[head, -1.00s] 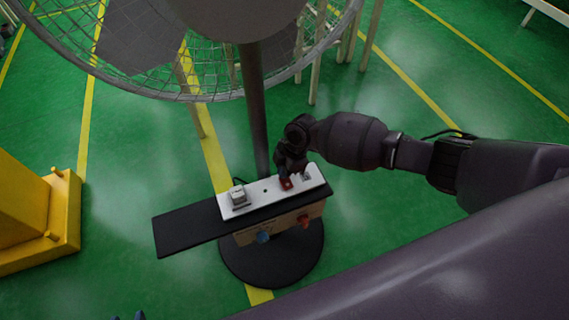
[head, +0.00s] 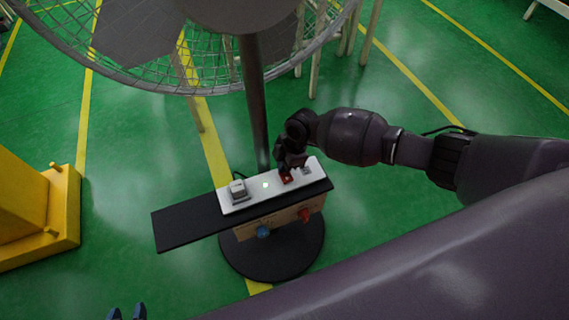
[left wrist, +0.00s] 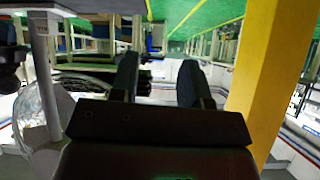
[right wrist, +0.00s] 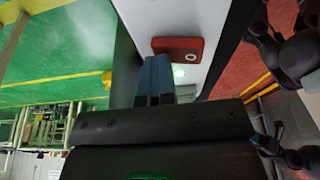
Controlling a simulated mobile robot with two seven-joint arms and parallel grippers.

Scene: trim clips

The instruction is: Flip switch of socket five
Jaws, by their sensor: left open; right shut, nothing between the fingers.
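A white socket panel (head: 254,199) lies on a black board on the fan's stand. It bears a red switch (head: 287,178), a lit green light (head: 266,185) and a white plug-like block (head: 238,190). My right gripper (head: 289,165) is shut and empty, right at the red switch and hiding part of it. In the right wrist view, its blue fingertips (right wrist: 155,65) are just below the red switch (right wrist: 178,49), beside the glowing light (right wrist: 179,71); I cannot tell if they touch. My left gripper (head: 127,313) is open and empty at the bottom edge, away from the panel.
The fan's pole (head: 253,105) and wire cage (head: 150,75) rise behind the panel. A blue knob (head: 263,231) and a red knob (head: 304,215) are on the front below. A yellow structure (head: 35,215) stands at left. Green floor around is mostly clear.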

